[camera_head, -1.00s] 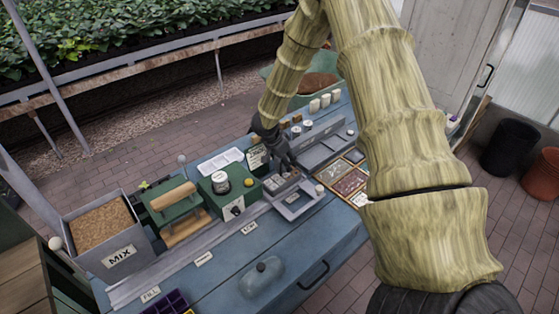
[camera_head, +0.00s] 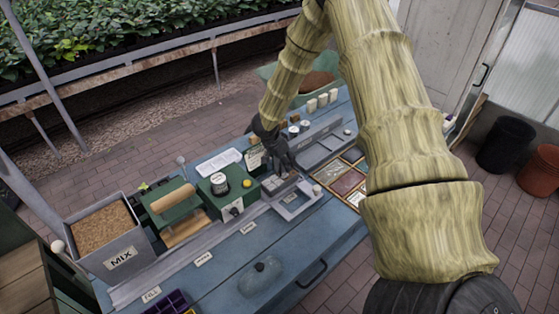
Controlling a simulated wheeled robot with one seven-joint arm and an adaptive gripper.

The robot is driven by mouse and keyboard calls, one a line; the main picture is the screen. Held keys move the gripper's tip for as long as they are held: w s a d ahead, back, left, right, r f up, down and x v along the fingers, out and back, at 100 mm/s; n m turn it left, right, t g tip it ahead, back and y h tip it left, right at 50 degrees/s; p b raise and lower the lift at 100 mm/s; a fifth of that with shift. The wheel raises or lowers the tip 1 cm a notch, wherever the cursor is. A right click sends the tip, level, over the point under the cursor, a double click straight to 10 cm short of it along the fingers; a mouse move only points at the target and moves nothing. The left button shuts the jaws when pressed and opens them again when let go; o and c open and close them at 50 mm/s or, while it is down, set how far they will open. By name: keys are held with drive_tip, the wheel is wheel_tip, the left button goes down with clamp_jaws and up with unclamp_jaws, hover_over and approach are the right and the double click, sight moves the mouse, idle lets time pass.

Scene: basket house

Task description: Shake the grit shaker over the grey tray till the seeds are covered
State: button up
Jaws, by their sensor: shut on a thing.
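My gripper (camera_head: 283,168), dark and small in the picture, reaches down over the grey rail line in the middle of the blue bench. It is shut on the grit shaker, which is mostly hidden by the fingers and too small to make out. A small grey tray (camera_head: 274,186) with pale cells lies just below and in front of the fingertips. The gap between shaker and tray cannot be judged. The seeds and any grit on them are too small to see.
A grey frame (camera_head: 297,203) stands right of the tray. A green machine (camera_head: 228,202) with a dial and a MIX bin (camera_head: 132,246) stand to the left. A wooden divided box (camera_head: 345,182) lies to the right. The blue bench front (camera_head: 228,262) is partly clear.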

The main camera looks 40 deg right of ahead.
drive_tip(key=shift+d, duration=0.75)
drive_tip(key=shift+a, duration=1.45)
drive_tip(key=shift+w+d+p, duration=0.15)
drive_tip(key=shift+d+p, duration=1.1)
drive_tip(key=shift+d, duration=1.25)
drive_tip(key=shift+a, duration=1.45)
drive_tip(key=d, duration=0.5)
drive_tip(key=shift+w+d, duration=0.1)
drive_tip(key=shift+d, duration=0.3)
drive_tip(key=shift+r, duration=0.15)
drive_tip(key=shift+r, duration=2.9)
